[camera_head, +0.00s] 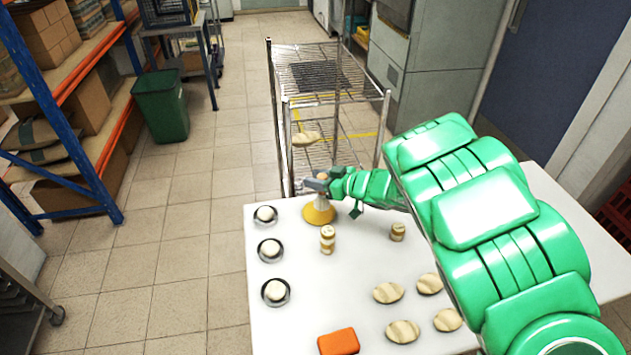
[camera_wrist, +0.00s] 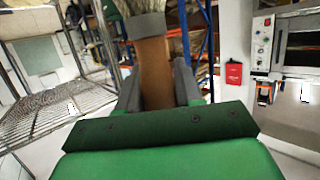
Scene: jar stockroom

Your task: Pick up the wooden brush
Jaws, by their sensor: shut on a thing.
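I cannot tell if that end touches the tabletop. My gripper (camera_head: 318,184) reaches in from the right and is shut around its upper part. In the wrist view, the brown wooden handle (camera_wrist: 155,75) sits between the two grey fingers of my gripper (camera_wrist: 157,88). The pale bristles (camera_wrist: 142,25) show at the top edge of that view and are partly cut off.
On the white table (camera_head: 300,310), several dark dishes with pale rounds (camera_head: 270,249) line the left edge. Two small jars (camera_head: 327,238) (camera_head: 398,232) stand near the brush. Several flat beige ovals (camera_head: 388,292) and an orange block (camera_head: 338,341) lie nearer. A wire rack (camera_head: 330,90) stands behind.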

